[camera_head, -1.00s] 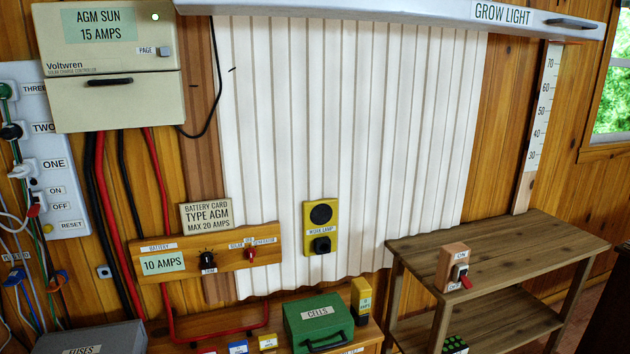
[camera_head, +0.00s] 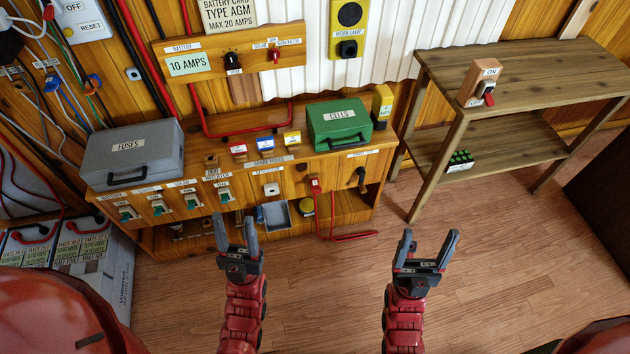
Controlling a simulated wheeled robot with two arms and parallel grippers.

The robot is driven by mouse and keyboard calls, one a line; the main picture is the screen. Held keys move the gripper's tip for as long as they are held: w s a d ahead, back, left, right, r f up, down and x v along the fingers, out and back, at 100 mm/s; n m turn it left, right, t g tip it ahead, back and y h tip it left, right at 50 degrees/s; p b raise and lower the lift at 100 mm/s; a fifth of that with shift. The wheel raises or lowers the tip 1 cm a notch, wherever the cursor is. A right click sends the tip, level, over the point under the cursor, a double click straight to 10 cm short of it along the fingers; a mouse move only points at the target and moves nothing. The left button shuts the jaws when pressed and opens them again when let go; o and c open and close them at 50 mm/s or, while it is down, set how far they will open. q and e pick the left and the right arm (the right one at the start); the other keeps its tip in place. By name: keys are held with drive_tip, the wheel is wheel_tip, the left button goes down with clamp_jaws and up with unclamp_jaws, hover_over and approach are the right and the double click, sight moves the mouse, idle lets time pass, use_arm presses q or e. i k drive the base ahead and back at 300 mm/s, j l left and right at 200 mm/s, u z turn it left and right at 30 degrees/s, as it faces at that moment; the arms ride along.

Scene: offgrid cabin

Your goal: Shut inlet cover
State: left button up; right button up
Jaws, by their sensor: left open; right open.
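A grey tray-like flap (camera_head: 278,215), apparently the inlet cover, stands out from the front of the low wooden cabinet, open side up. A small white socket plate (camera_head: 271,189) is just above it; I cannot read a label tying the two together. My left gripper (camera_head: 236,232) is open and empty, in front of the cabinet and left of the flap in the picture. My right gripper (camera_head: 427,246) is open and empty over the floor, well right of the flap. Neither gripper appears to touch anything.
The cabinet front also carries several green-handled switches (camera_head: 191,201), a red plug with a red cable (camera_head: 316,188) and a black handle (camera_head: 361,176). A grey fuses case (camera_head: 133,160) and green cells case (camera_head: 338,128) sit on top. A wooden shelf (camera_head: 520,65) stands right.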

sight(277, 215)
drive_tip(key=i+j, duration=0.65)
drive_tip(key=j, duration=0.25)
